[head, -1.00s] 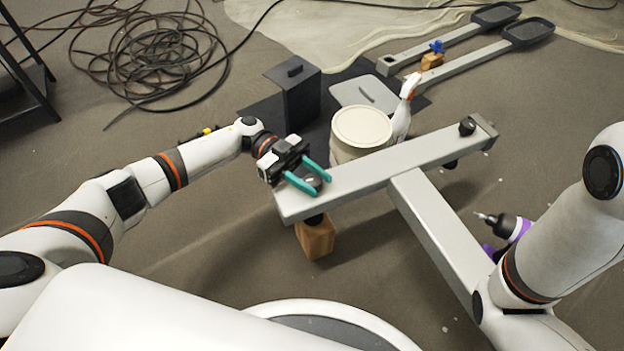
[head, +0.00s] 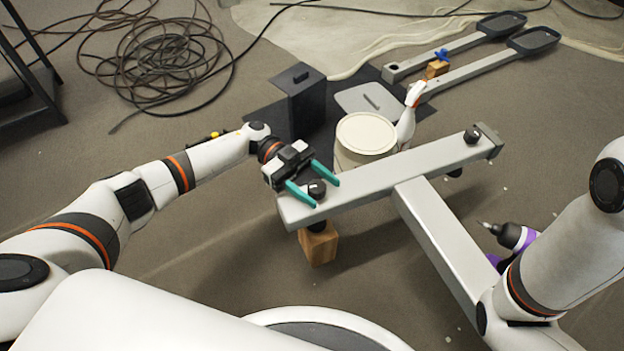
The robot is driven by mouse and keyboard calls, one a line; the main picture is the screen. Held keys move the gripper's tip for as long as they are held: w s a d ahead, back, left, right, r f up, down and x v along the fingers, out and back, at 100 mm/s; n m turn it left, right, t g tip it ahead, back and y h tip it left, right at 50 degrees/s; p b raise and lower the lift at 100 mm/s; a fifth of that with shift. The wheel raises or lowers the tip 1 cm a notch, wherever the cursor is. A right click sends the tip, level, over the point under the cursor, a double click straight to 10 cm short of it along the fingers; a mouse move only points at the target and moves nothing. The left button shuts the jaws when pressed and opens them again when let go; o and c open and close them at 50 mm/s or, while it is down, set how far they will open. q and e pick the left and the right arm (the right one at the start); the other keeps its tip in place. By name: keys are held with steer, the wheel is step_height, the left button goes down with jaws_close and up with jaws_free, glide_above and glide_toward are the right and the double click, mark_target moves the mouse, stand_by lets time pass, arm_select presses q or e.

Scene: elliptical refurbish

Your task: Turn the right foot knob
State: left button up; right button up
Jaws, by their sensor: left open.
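A grey metal crossbar (head: 385,180) with a long beam forms a T-shaped base. A black knob (head: 317,188) sits on top of its left end. Another black knob (head: 472,135) sits on its right end. My left gripper (head: 327,195) is open, with its teal fingers on either side of the left-end knob. A gap shows between the fingers and that knob; exact contact cannot be told. A black foot (head: 316,225) under the left end is over a wooden block (head: 319,246).
A cream bucket (head: 366,133) and a white bottle (head: 406,127) stand behind the bar. A dark box (head: 303,100) is at back left. A purple-black drill (head: 512,236) lies right of the beam. Coiled cable (head: 165,60) covers the far left floor.

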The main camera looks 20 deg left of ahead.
arm_select(q)
steer(key=shift+w+a+r, duration=0.1)
steer(key=shift+w+a, duration=0.05)
steer(key=shift+a, duration=0.2)
steer(key=v, duration=1.1)
